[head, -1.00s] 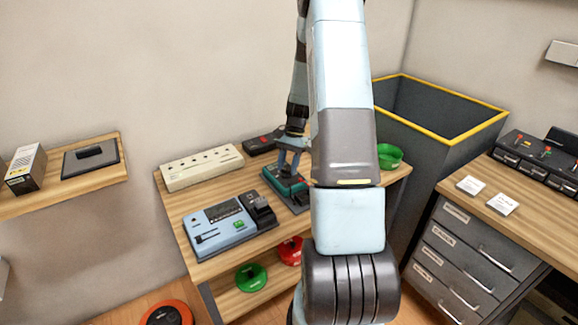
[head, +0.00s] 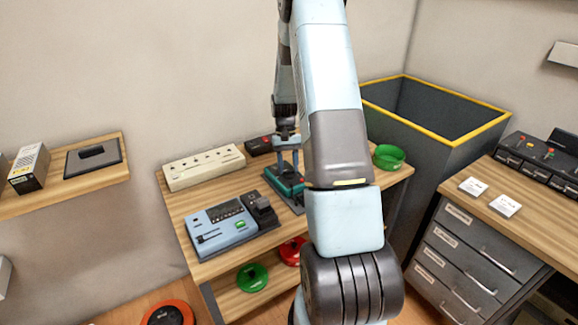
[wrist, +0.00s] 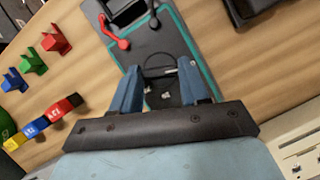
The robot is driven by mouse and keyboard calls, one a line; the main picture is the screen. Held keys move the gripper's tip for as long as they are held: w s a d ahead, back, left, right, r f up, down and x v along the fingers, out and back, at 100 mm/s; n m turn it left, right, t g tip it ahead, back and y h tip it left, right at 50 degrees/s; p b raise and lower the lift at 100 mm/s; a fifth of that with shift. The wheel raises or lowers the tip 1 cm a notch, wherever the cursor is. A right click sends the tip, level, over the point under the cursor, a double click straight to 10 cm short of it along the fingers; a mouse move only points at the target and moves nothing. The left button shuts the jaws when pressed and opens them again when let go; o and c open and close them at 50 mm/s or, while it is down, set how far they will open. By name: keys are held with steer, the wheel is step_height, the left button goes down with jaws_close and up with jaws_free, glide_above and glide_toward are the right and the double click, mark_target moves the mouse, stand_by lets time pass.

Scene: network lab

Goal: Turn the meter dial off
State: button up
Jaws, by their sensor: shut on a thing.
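The meter (head: 284,184) is a dark device with a teal edge, lying on the wooden bench. In the wrist view the meter's dark face (wrist: 170,45) fills the area ahead of my fingers, with a round dial outline (wrist: 158,58) on it. My gripper (head: 288,163) reaches down onto the meter in the head view. In the wrist view my gripper (wrist: 159,72) has its two blue fingers either side of the dial's knob, shut on it. The knob is mostly hidden between the fingertips, so its pointing cannot be read. A red lead (wrist: 115,32) plugs into the meter's far end.
A blue-grey instrument (head: 232,225) stands left of the meter. A white power strip (head: 203,167) and a dark box (head: 258,145) lie behind. A green ring (head: 389,156) sits at right. Small coloured clips (wrist: 35,60) lie beside the meter in the wrist view.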

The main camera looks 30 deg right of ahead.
steer(key=shift+w+a, duration=0.1)
stand_by(0.4)
steer(key=o, duration=1.1)
steer(key=shift+c, duration=0.2)
steer(key=v, duration=1.3)
steer(key=shift+r, duration=0.35)
